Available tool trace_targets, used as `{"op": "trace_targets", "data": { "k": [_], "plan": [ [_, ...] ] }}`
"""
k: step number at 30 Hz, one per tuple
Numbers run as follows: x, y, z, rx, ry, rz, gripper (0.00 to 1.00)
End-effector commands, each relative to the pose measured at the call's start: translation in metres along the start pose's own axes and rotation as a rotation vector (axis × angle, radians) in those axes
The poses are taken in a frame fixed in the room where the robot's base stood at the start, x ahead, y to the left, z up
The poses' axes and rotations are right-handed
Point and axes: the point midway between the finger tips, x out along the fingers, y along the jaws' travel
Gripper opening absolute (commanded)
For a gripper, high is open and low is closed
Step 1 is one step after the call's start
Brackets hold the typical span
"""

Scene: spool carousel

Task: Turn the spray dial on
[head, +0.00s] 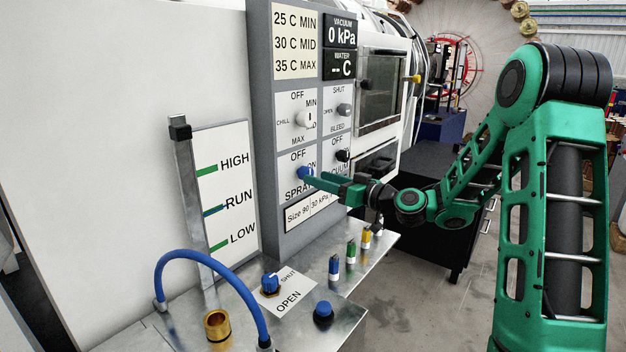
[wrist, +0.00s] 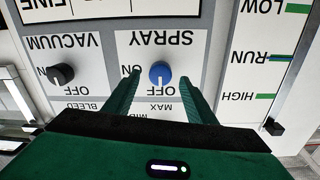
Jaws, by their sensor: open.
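The spray dial (head: 305,173) is a blue knob on the grey control panel, between the OFF and SPRAY labels. In the wrist view the spray dial (wrist: 160,73) appears upside down, with OFF printed below it and ON to its left. My gripper (head: 311,177) reaches in from the right in the head view, its green fingers at the dial. In the wrist view my gripper (wrist: 158,80) is open, one finger on each side of the dial with gaps showing. The dial's exact pointer direction is hard to make out.
The black vacuum knob (wrist: 61,74) sits beside the spray dial. The white chill knob (head: 304,119) is above it. A level gauge (head: 222,195) stands left of the panel. Below, a metal bench (head: 310,283) holds a blue valve (head: 270,282), a blue hose and several small coloured bottles.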

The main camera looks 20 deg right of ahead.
Motion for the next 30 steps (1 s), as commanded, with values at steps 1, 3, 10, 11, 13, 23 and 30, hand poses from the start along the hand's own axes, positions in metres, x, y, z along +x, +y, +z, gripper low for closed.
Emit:
{"op": "trace_targets", "data": {
  "k": [1, 3, 10, 11, 13, 23, 30],
  "plan": [
    [0.009, -0.001, 0.0, 0.0, 0.0, -0.002, 0.51],
    [0.018, 0.0, 0.0, -0.001, 0.0, -0.001, 0.51],
    [0.034, 0.0, 0.0, 0.0, 0.0, 0.0, 0.51],
    [0.035, 0.0, 0.0, 0.0, 0.0, 0.001, 0.51],
    [0.035, 0.0, 0.0, 0.001, 0.0, 0.001, 0.51],
    [0.035, 0.0, 0.0, 0.001, -0.001, 0.002, 0.2],
    [0.033, 0.004, 0.0, 0.004, -0.001, 0.005, 0.1]
  ]
}}
